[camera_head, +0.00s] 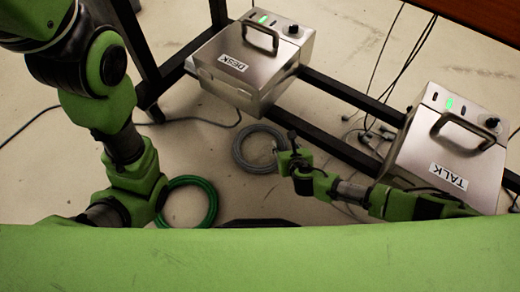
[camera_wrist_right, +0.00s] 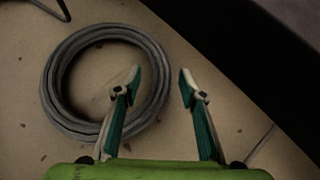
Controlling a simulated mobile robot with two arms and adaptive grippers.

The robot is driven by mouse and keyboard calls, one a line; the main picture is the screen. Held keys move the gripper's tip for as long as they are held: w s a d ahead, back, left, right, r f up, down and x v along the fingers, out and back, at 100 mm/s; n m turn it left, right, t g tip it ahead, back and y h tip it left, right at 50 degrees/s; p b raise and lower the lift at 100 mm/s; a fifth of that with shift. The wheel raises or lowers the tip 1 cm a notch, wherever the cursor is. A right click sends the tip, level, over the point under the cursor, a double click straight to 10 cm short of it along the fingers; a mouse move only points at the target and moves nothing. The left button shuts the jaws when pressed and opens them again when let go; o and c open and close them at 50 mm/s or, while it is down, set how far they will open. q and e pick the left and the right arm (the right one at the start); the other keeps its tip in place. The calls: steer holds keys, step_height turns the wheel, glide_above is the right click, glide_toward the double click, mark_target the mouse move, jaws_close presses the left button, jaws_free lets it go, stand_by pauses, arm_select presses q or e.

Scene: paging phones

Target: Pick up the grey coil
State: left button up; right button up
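The grey coil (camera_head: 238,153) lies flat on the floor near the middle of the head view. In the right wrist view the coil (camera_wrist_right: 58,110) is at the left as a thick ring. My right gripper (camera_head: 287,147) is at the coil's right side; in the wrist view its two fingers (camera_wrist_right: 162,75) are spread apart. The left finger overlaps the coil's right part in the picture, and the right finger is outside the ring.
A green coil (camera_head: 211,205) lies on the floor beside my left arm. Metal boxes labelled DESK (camera_head: 222,80) and TALK (camera_head: 432,160) rest on a dark frame (camera_head: 335,88). Loose cables (camera_head: 378,128) lie near the frame. Floor around the grey coil's left is bare.

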mark_target(283, 141)
steer(key=shift+w+a+f+b, duration=0.1)
steer(key=shift+w+f+b, duration=0.65)
steer(key=shift+f+b, duration=0.15)
steer(key=shift+w+a+f+b, duration=0.1)
steer(key=shift+w+f+b, duration=0.2)
steer(key=shift+w, duration=0.25)
steer(key=shift+r, duration=0.1)
jaws_close()
steer(key=shift+r, duration=0.1)
